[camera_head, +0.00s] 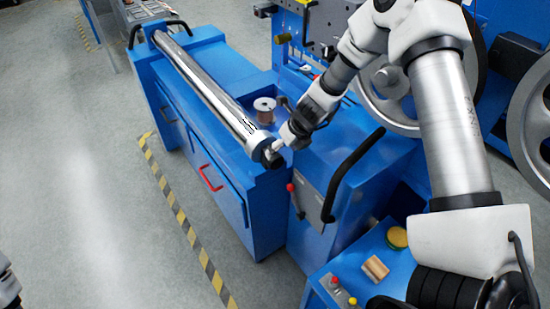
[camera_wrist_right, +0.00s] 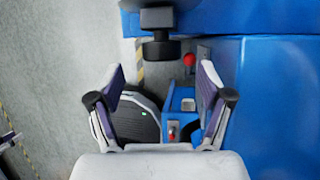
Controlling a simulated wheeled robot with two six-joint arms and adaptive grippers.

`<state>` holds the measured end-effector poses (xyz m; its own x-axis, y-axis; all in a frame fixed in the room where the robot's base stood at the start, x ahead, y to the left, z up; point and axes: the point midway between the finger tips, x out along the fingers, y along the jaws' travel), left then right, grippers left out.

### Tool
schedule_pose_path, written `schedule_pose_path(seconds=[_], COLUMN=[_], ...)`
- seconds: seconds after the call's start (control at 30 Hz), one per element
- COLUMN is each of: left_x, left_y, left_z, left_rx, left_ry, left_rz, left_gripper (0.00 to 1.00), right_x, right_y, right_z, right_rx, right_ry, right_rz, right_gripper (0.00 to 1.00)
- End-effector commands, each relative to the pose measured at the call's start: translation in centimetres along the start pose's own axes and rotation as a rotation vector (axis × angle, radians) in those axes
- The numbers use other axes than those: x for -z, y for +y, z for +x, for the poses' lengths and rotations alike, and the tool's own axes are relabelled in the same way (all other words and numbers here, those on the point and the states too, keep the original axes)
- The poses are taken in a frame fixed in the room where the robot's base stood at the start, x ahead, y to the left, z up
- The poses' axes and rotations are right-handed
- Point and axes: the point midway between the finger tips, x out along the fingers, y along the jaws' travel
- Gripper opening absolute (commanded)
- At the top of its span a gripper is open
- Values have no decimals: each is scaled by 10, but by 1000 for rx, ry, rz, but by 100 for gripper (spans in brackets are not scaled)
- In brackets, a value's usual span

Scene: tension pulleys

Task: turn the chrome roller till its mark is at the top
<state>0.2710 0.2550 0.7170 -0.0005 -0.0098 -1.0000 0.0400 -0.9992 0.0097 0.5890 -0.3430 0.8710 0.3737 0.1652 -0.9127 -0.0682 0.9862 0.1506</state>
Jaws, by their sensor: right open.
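The chrome roller (camera_head: 205,85) lies along the top of the blue machine in the head view, running from the far left to its near end. Small dark marks show on its surface near that end; I cannot tell which is the mark. A black end piece (camera_head: 272,157) sits at the near end. My right gripper (camera_head: 280,146) is beside this end. In the right wrist view my right gripper (camera_wrist_right: 160,80) is open, fingers apart and empty; a dark knob-like piece (camera_wrist_right: 160,48) is ahead of the gap. Only a bit of my left arm shows at the lower left.
A spool (camera_head: 264,108) stands on the blue machine right of the roller. A red-knobbed lever (camera_head: 291,188) and a black handle (camera_head: 350,172) are at the near side. Large grey wheels (camera_head: 388,100) are at the right. The floor at the left is clear.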

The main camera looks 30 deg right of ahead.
Motion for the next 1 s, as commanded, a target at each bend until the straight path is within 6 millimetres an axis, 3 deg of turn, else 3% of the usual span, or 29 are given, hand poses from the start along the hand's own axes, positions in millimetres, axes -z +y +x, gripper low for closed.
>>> schedule_pose_path(seconds=[0.03,0.1,0.3,0.63,0.67,0.8,0.83,1.0], left_x=[0,-1,-1,-1,-1,-1,-1,-1], left_y=[0,0,0,0,0,0,0,0], left_z=[16,28,50,51,51,51,51,51], left_rx=[0,0,0,0,0,0,0,0], left_ry=[-1,-1,-2,-2,-2,-2,-2,-2], left_rz=[0,0,1,1,1,1,1,1], left_gripper=[40,40,40,40,40,40,40,40], right_x=[5,6,5,4,4,4,4,4], right_y=[-1,-2,-1,0,0,0,0,0], right_z=[17,33,66,71,71,71,71,71], right_rx=[1,2,3,3,3,3,3,4], right_ry=[3,4,5,5,5,5,5,6], right_rz=[-3,-5,-10,-9,-10,-10,-10,-11], right_gripper=[79,79,79,79,71,22,18,18])
